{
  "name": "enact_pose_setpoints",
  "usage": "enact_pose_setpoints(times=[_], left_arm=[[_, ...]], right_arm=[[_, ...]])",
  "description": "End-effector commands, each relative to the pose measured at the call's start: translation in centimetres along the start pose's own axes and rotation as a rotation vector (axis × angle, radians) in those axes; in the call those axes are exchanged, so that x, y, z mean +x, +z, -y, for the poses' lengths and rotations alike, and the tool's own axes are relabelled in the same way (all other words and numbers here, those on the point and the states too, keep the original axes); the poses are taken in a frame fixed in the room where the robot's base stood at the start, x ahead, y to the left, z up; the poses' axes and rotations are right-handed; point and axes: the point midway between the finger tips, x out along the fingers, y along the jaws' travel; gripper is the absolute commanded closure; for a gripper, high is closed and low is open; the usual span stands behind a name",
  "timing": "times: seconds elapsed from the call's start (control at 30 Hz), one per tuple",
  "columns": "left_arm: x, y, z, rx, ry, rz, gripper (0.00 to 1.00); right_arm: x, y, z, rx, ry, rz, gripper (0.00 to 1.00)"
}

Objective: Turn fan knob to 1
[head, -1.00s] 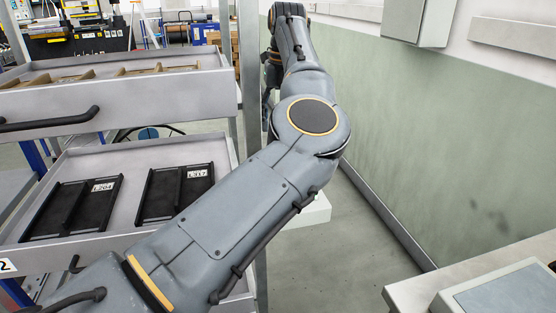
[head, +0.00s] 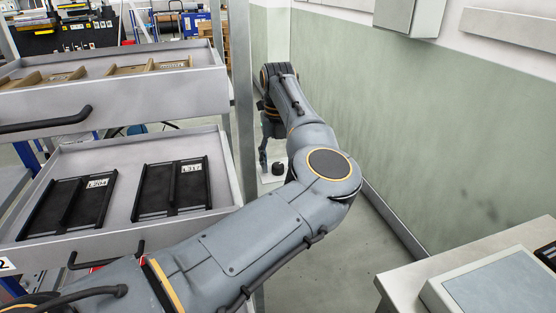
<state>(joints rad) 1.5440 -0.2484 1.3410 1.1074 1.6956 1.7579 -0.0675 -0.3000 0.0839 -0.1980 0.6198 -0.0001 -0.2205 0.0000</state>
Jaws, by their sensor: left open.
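A small dark round piece (head: 279,169), which looks like the fan knob, sits on a pale surface (head: 270,185) beyond the drawers. Its markings are too small to read, so I cannot tell its setting. My left gripper (head: 264,157) hangs pointing down from the far end of my left arm, just to the left of the knob in the picture. It is open, and I see nothing in it. Its fingers are small and partly hidden; I cannot tell whether they touch anything. My arm's elbow partly covers the area right of the knob. My right gripper is out of view.
An upper open drawer (head: 150,97) and a lower drawer (head: 226,180) with two black trays stand at left. A metal post (head: 242,90) rises close to my arm. A green wall (head: 430,130) runs along the right, with a grey worktop (head: 400,283) at lower right.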

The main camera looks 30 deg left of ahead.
Motion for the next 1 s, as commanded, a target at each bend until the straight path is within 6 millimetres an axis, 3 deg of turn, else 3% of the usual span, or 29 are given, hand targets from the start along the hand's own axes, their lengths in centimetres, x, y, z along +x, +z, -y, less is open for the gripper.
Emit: enact_pose_setpoints(times=[0.27, 0.53, 1.0], left_arm=[[0.2, -0.02, 0.01, 0.0, 0.0, 0.0, 0.46], [0.17, -0.01, 0.01, 0.0, 0.0, 0.0, 0.99], [0.2, 0.0, 0.04, -0.1, -0.001, 0.0, 1.0]], right_arm=[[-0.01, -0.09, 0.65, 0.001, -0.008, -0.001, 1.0], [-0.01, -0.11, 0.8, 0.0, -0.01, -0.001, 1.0], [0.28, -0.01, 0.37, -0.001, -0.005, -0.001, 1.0]])
